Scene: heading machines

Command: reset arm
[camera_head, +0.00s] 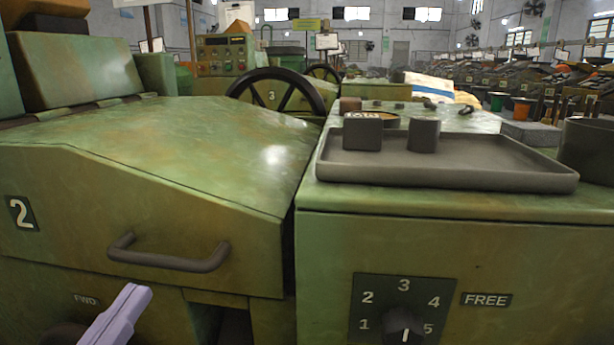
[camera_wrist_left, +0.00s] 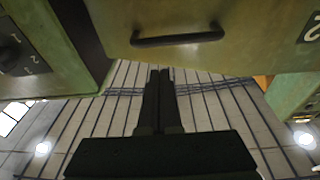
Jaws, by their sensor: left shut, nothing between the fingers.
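My left gripper (camera_head: 136,292) enters the head view at the bottom left as a pale lilac shape, below the dark bar handle (camera_head: 168,254) of the green machine cover marked 2 (camera_head: 150,165). In the left wrist view, the left gripper's dark fingers (camera_wrist_left: 160,74) are together with nothing between them. They lie apart from the handle (camera_wrist_left: 178,37), which is at the top of that picture. My right gripper is in neither view.
A dial (camera_head: 404,322) numbered 1 to 5 is on the right machine front. Above it, a grey tray (camera_head: 450,180) holds two dark blocks. A black handwheel (camera_head: 278,92) stands behind.

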